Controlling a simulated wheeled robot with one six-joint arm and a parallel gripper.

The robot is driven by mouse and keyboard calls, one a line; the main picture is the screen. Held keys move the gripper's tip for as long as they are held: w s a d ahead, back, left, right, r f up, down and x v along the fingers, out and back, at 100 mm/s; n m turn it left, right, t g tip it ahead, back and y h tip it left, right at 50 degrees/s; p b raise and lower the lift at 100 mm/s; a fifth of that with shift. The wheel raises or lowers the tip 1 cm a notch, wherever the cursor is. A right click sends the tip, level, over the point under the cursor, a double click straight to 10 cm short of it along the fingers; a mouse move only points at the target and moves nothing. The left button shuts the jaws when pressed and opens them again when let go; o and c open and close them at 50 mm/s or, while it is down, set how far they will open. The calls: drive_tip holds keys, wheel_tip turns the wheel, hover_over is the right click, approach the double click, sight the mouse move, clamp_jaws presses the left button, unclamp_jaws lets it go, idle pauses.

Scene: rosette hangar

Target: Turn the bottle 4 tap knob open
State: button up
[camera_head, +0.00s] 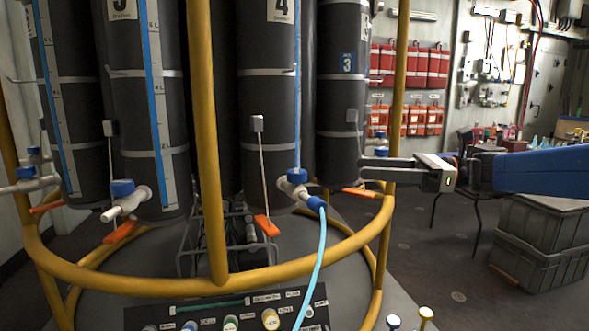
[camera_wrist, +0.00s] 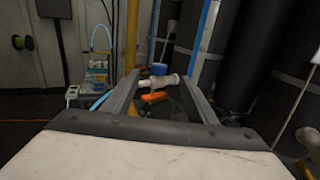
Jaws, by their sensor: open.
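Bottle 4 (camera_head: 268,110) is a tall dark cylinder with a "4" label and a blue level strip, in the middle of the head view. Its tap (camera_head: 292,188) is low on the front, with a blue knob (camera_head: 297,175) on top and a light-blue hose (camera_head: 321,245) on its outlet. My gripper (camera_head: 364,171) is open and empty, right of this tap and apart from it, fingers pointing left. In the wrist view, a white tap (camera_wrist: 154,82) with a blue knob (camera_wrist: 159,69) shows between my fingers (camera_wrist: 160,77); I cannot read which bottle it belongs to.
A yellow rail (camera_head: 150,284) rings the bottles, with yellow uprights (camera_head: 205,140). Another bottle (camera_head: 340,100) stands right of bottle 4, with a tap partly behind my fingers. Orange levers (camera_head: 266,225) hang low. Grey crates (camera_head: 545,240) stand at the right.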

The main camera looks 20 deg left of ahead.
drive_tip(key=f, duration=0.1)
approach(297, 171)
drive_tip(key=shift+m+t, duration=0.3)
drive_tip(key=shift+t, duration=0.1)
drive_tip(key=a, duration=0.3)
drive_tip(key=s+a, duration=0.1)
drive_tip(key=a, duration=0.2)
drive_tip(key=s+a, duration=0.1)
drive_tip(key=a, duration=0.3)
drive_tip(key=shift+c, duration=0.7)
drive_tip(key=shift+w, duration=0.1)
drive_tip(key=c, duration=0.9)
